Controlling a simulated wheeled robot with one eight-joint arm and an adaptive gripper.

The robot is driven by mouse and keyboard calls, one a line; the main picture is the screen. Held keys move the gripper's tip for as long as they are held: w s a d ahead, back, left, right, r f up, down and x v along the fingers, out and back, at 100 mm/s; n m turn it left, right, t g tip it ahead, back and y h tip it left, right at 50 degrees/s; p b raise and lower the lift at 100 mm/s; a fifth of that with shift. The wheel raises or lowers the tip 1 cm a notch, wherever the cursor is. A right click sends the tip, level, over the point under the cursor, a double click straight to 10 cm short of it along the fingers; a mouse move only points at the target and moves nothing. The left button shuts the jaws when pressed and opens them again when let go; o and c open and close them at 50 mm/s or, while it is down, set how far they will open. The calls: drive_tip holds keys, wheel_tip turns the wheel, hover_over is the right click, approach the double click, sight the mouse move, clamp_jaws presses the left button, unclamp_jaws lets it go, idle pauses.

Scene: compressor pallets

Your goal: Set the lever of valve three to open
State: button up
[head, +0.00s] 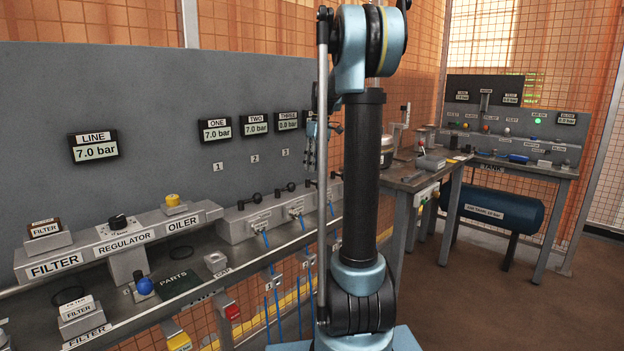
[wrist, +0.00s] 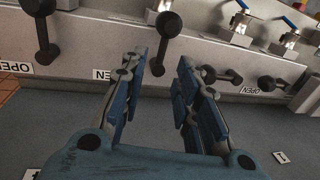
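The THREE gauge (head: 287,121) reads 0.0 bar in the head view, while ONE (head: 215,128) and TWO (head: 256,124) read 7.0 bar. My gripper (head: 319,135) is in front of the grey panel. In the wrist view my gripper (wrist: 160,60) is open and empty. A black ball-ended lever (wrist: 165,35) shows just beyond and between its fingertips, and another black lever (wrist: 42,28) is at upper left. I cannot tell which lever is valve three's. An upside-down OPEN label (wrist: 15,67) is at left.
More black levers (wrist: 220,76) lie right of the gripper, close to the panel. A regulator (head: 122,228) and oiler (head: 180,212) stand to the left on the bench. A second bench (head: 520,168) is at right.

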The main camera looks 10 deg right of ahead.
sight(314, 184)
drive_tip(key=shift+s+a+f, duration=0.15)
drive_tip(key=shift+a+f, duration=0.05)
drive_tip(key=shift+f, duration=0.95)
drive_tip(key=shift+s+a+f, duration=0.15)
drive_tip(key=shift+f, duration=0.95)
clamp_jaws()
